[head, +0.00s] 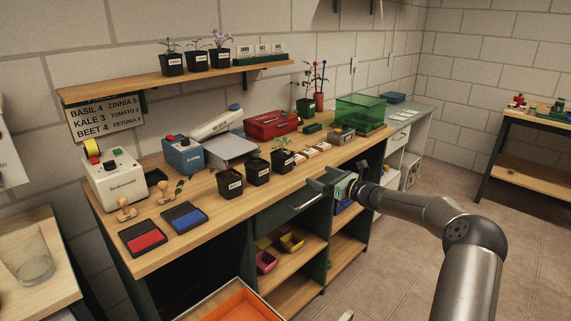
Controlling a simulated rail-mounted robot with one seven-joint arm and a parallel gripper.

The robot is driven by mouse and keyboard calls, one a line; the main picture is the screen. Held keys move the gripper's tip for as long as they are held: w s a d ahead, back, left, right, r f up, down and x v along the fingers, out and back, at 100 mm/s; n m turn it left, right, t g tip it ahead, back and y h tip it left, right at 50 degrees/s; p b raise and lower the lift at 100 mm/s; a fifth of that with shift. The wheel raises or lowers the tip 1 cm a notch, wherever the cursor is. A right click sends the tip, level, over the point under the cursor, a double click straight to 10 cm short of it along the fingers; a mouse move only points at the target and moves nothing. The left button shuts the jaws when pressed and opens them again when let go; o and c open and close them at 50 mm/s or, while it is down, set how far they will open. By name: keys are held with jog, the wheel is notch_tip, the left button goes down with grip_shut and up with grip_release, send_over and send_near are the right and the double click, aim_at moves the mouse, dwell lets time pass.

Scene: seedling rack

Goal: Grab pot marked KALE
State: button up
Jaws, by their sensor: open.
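Three black pots with seedlings and small white labels stand in a slanted row on the wooden bench: a left pot (230,186), a middle pot (258,173) and a right pot (282,161). Three more black pots stand on the wall shelf: a left one (172,64), a middle one (196,61) and a right one (220,58). The labels are too small to read surely, so I cannot tell which pot is marked KALE. My gripper (318,178) is open and empty, at the bench's front edge, to the right of the right bench pot and apart from it.
A wall sign (105,117) lists KALE among other plants. Red (143,238) and blue (185,217) ink pads lie left of the bench pots. White tags (310,152) lie to their right. A scale (231,147) and red toolbox (271,124) stand behind. A green bin (360,112) is farther right.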

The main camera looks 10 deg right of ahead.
aim_at(289, 160)
jog(key=p+x, duration=0.1)
jog(key=x, duration=1)
jog(key=shift+w+a+p, duration=0.2)
jog(key=shift+a+p, duration=0.15)
jog(key=shift+a, duration=0.05)
jog(key=shift+w+a+r+p, duration=0.2)
jog(key=shift+w+a+p, duration=0.15)
jog(key=shift+w, duration=0.3)
jog(key=shift+w+a+r+p, duration=0.25)
jog(key=shift+w+a, duration=0.1)
jog(key=shift+w, duration=0.35)
jog(key=shift+x, duration=1.1)
jog(key=shift+f, duration=0.1)
jog(key=c, duration=1.2)
